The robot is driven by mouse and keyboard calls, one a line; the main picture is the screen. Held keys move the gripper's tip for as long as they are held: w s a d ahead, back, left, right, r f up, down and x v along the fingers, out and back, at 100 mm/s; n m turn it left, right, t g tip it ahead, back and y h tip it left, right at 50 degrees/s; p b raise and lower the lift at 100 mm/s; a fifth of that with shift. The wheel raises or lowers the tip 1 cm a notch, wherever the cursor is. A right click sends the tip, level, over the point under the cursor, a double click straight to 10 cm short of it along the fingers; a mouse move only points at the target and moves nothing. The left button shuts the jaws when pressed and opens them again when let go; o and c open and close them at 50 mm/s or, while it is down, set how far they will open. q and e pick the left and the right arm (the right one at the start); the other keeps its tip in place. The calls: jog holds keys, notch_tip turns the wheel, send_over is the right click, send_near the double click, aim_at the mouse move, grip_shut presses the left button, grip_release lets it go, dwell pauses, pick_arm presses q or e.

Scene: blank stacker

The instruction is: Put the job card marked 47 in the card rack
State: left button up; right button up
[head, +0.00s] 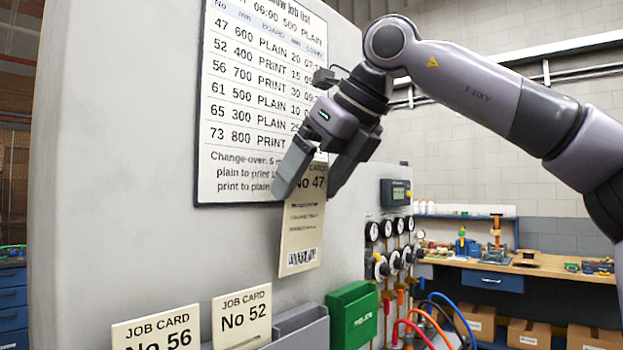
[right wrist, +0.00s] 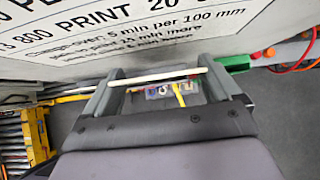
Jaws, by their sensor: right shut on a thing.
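The cream job card marked No 47 (head: 304,222) hangs upright from my right gripper (head: 312,180), which is shut on its top edge. In the right wrist view the card (right wrist: 157,78) shows as a thin pale edge between the fingers (right wrist: 158,82). The grey card rack (head: 300,330) is on the machine's side at the bottom of the head view, below the held card. Job card No 56 (head: 157,331) and job card No 52 (head: 242,318) stand in it. The slot to the right of No 52 shows no card. My left gripper is not in view.
A printed job list (head: 262,110) is on the pale machine panel behind the gripper. A green box (head: 352,315) sits just right of the rack. Gauges (head: 388,230) and coloured hoses (head: 440,320) are further right. A workbench (head: 530,263) stands in the background.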

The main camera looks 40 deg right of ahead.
aim_at(306, 231)
jog(key=shift+s+f, duration=0.15)
jog(key=shift+f, duration=2.2)
jog(key=shift+f, duration=0.15)
jog(key=shift+f+b, duration=2.35)
jog(key=shift+f, duration=0.45)
